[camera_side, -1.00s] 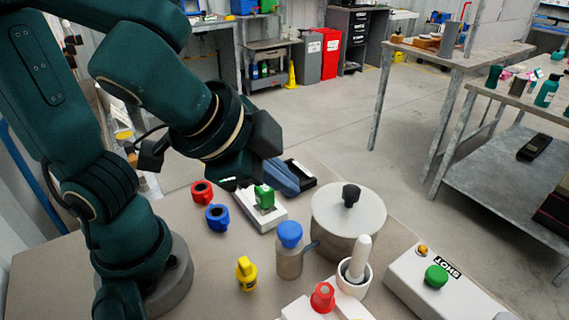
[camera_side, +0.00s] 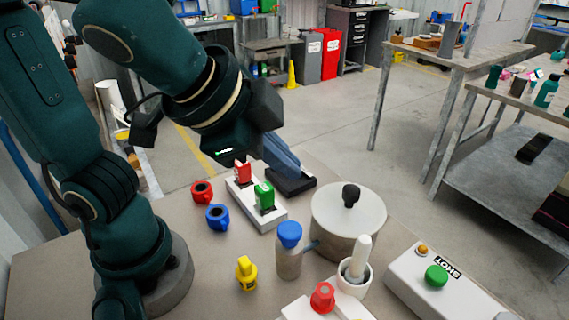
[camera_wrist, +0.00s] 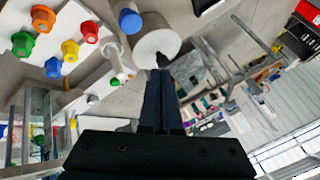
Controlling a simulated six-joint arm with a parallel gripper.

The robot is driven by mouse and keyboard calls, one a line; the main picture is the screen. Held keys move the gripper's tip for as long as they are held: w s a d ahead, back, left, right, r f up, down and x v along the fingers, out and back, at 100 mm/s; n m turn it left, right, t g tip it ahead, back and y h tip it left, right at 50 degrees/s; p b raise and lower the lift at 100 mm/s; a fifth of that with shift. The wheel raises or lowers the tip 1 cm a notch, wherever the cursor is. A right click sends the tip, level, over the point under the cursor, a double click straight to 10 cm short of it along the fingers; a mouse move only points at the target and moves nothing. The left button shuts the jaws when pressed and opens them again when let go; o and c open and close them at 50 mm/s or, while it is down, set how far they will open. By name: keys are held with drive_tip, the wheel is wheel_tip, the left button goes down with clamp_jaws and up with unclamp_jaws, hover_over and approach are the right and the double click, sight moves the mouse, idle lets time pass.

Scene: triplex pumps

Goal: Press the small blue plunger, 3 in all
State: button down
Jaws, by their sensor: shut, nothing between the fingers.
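My gripper (camera_side: 296,170) is shut and empty, held in the air above the back of the bench. Its blue-grey fingers also show in the wrist view (camera_wrist: 160,74), pressed together. In the wrist view a white panel (camera_wrist: 60,18) lies at the upper left and bears several coloured plungers. The small blue plunger (camera_wrist: 53,68) stands at its lower part, beside a yellow one (camera_wrist: 70,50), well away from my fingertips. In the side view only the panel's corner with a red plunger (camera_side: 322,298) shows; the blue one is out of frame.
A bottle with a blue cap (camera_side: 290,234), a lidded pot (camera_side: 345,215), and a mortar with pestle (camera_side: 355,275) stand mid-bench. Loose red (camera_side: 202,191), blue (camera_side: 217,217) and yellow (camera_side: 246,273) pieces lie left. A white switch block (camera_side: 255,205) and button box (camera_side: 440,285) are nearby.

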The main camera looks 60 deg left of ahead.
sight(291, 226)
drive_tip(key=shift+r, duration=0.45)
drive_tip(key=shift+f, duration=4.45)
drive_tip(key=shift+f, duration=0.4)
drive_tip(key=shift+f, duration=0.95)
drive_tip(key=shift+r, duration=1.4)
